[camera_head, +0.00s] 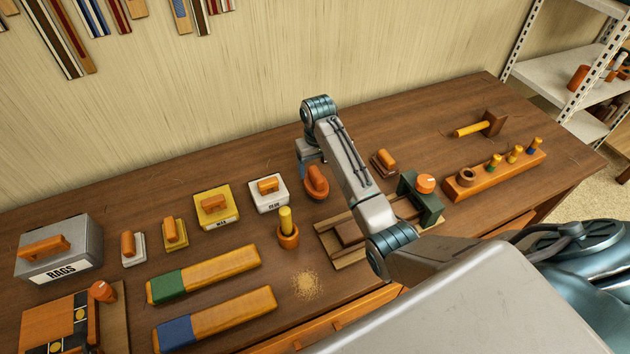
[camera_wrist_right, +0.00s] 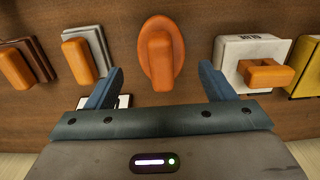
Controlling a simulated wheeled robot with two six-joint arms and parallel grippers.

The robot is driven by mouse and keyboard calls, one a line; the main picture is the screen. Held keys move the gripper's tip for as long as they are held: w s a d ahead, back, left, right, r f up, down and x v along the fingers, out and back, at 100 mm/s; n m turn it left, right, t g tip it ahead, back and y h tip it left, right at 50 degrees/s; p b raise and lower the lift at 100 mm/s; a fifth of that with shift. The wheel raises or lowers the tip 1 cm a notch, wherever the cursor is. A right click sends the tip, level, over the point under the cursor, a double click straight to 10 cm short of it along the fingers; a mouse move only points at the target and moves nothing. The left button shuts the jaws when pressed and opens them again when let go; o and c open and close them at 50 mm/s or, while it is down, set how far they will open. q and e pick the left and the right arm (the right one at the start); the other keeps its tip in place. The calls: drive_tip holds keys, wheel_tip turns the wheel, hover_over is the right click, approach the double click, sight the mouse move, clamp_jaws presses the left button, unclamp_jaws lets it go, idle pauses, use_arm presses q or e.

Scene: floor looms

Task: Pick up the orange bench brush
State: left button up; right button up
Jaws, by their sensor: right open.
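The orange bench brush (camera_head: 317,182) looks to be the all-orange oval piece with a raised orange handle. It rests on the wooden bench (camera_head: 355,130) right of the white box; no bristles can be made out. In the right wrist view the brush (camera_wrist_right: 157,55) lies ahead of the jaws, roughly centred between the fingers. My right gripper (camera_head: 307,168) is over or just behind the brush in the head view, partly hidden by its own wrist. Its blue fingers (camera_wrist_right: 160,85) are apart with nothing between them. My left gripper is not in view.
A white labelled box (camera_head: 268,204) and a yellow box (camera_head: 216,219) stand left of the brush. Orange-handled blocks (camera_wrist_right: 92,55) (camera_wrist_right: 24,63) lie on its other side. An orange cup with a yellow peg (camera_head: 288,235) and a wooden jig (camera_head: 342,238) are in front.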

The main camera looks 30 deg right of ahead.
sight(316, 180)
wheel_tip(316, 180, down, 2)
drive_tip(key=shift+f, duration=0.1)
drive_tip(key=shift+w+f, duration=0.15)
drive_tip(key=shift+f, duration=0.1)
wheel_tip(316, 180, down, 4)
drive_tip(key=p, duration=0.2)
drive_tip(key=shift+w+p, duration=0.1)
drive_tip(key=shift+p, duration=0.2)
drive_tip(key=shift+f, duration=0.55)
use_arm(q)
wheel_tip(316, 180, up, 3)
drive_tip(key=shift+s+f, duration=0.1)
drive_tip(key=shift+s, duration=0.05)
use_arm(e)
drive_tip(key=c, duration=1.4)
drive_tip(key=shift+w+r, duration=0.1)
drive_tip(key=shift+r, duration=0.05)
